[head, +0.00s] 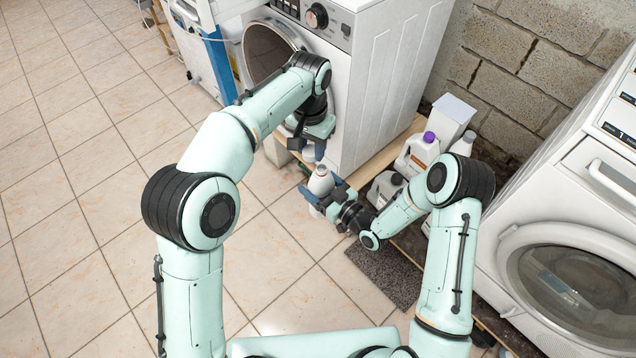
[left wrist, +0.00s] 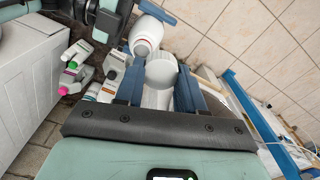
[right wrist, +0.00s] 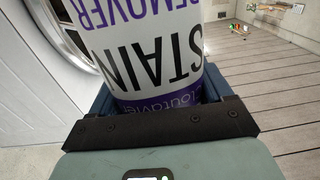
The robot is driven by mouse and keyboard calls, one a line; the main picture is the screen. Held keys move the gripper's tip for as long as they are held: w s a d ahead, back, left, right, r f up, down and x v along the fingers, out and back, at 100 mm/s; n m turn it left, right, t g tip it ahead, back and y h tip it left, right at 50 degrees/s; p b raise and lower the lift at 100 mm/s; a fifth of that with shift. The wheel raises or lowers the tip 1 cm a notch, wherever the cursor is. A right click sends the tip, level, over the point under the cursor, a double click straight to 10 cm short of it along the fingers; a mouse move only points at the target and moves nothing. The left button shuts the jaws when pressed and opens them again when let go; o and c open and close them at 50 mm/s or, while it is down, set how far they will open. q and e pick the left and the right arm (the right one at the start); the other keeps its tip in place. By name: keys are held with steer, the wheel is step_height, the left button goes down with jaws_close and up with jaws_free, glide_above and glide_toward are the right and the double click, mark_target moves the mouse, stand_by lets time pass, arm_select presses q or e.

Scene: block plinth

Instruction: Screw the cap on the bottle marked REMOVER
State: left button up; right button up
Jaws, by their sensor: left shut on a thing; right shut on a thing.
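The white bottle (head: 320,183) is held near upright in front of the washing machine. In the right wrist view its label (right wrist: 150,55) reads STAIN REMOVER upside down, in black and purple. My right gripper (head: 324,200) is shut around the bottle's body. My left gripper (head: 311,147) is shut on the white cap (head: 309,154) a little above the bottle's neck. In the left wrist view the cap (left wrist: 160,78) sits between the blue fingers, and the bottle's top (left wrist: 144,45) shows just beyond it. Cap and bottle look apart.
A washing machine (head: 365,75) stands behind my grippers on a wooden board. A white jug with a purple cap (head: 416,155), a grey jug (head: 384,188) and a white box (head: 450,118) stand to the right. Another machine (head: 570,270) is at far right. Tiled floor at left is clear.

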mark_target(322, 167)
arm_select(q)
steer(key=d+r, duration=0.1)
steer(key=s+d+m, duration=0.1)
steer(key=shift+d+r, duration=0.3)
steer(key=shift+r, duration=0.1)
steer(key=shift+f, duration=2.05)
steer(key=shift+f, duration=0.85)
steer(key=shift+f, duration=0.5)
